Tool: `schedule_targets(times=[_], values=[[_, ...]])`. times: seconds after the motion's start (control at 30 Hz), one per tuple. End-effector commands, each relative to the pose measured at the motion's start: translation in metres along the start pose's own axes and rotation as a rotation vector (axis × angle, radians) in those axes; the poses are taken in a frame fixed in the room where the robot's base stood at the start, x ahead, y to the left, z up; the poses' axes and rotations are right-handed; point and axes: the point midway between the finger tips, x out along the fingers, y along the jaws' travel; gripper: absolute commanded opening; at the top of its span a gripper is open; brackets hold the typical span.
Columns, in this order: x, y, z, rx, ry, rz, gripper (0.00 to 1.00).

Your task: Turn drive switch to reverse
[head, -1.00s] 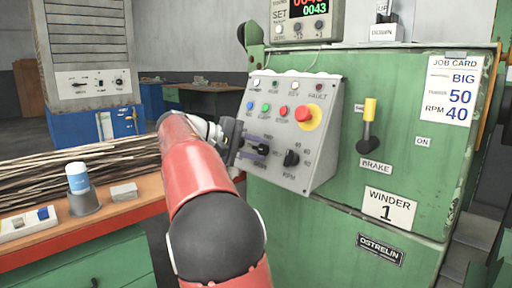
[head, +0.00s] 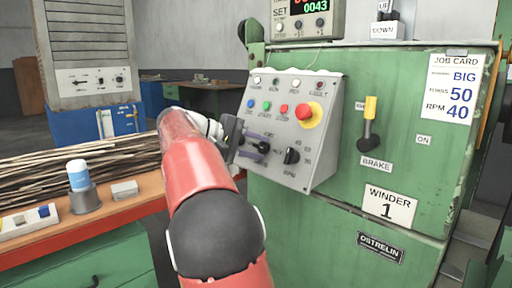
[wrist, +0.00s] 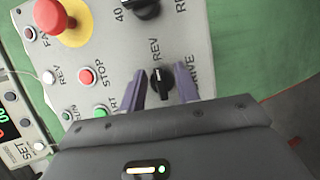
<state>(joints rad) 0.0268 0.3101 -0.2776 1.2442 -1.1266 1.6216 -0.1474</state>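The drive switch (wrist: 162,80) is a black knob on the sloped grey control panel (wrist: 190,30). In the wrist view it sits between my gripper's two purple fingers (wrist: 161,72), with a gap showing beside it. The label REV is printed next to the knob, and the DRIVE label is partly covered by a finger. The knob's exact pointing direction is hard to tell. In the head view my gripper (head: 257,146) reaches the panel from the left, and the dark knob (head: 264,148) shows between the fingers. My gripper is open around the knob.
The black RPM knob (head: 291,156) is close to the right of the switch. A red emergency button (head: 305,112) on yellow and rows of small coloured buttons lie above. A yellow-handled brake lever (head: 369,120) stands further right. A workbench with rods (head: 90,165) is at left.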

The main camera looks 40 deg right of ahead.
Motion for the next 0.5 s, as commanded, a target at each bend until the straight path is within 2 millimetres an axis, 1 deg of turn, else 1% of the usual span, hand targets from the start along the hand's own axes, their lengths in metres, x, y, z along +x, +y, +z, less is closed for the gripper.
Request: schedule_targets(times=[0.13,0.33,0.5], values=[[-0.015,0.001,-0.001,0.000,0.003,0.001,0.32],[-0.051,0.000,-0.001,-0.001,0.005,0.001,0.32],[-0.072,0.000,-0.001,-0.001,0.003,0.000,0.32]])
